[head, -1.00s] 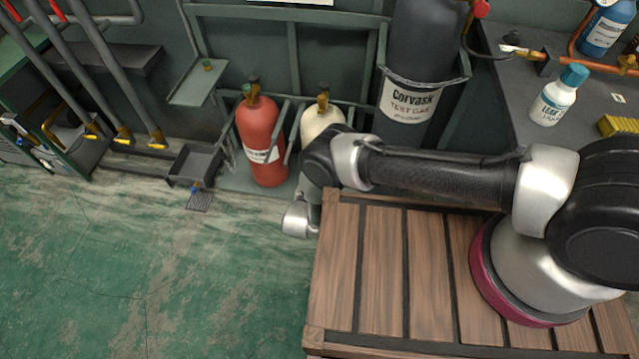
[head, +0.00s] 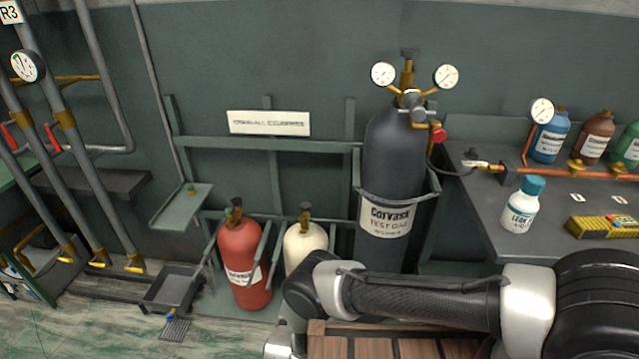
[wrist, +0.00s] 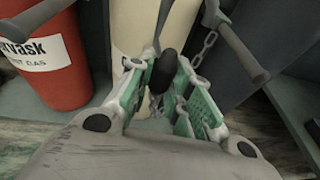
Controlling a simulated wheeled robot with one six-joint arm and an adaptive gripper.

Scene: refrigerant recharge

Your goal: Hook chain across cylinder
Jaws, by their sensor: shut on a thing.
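In the wrist view my gripper (wrist: 163,80) is shut on the chain's dark oval end piece (wrist: 166,68). The metal chain (wrist: 207,48) runs from near the fingers up to the right. The cream cylinder (wrist: 138,38) stands upright just beyond the fingertips. It also shows in the head view (head: 303,246), partly behind my arm. The red cylinder (head: 243,262) is to its left and the large dark Corvask cylinder (head: 392,160) to its right. In the head view my gripper and the chain are hidden. I cannot make out a catch for the chain.
A green rack frame (head: 275,143) backs the cylinders, with bars between them. A small shelf (head: 183,207) and a dark tray (head: 173,287) are at left. A workbench (head: 470,200) with a white bottle (head: 522,205) is at right. Pipes stand at far left.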

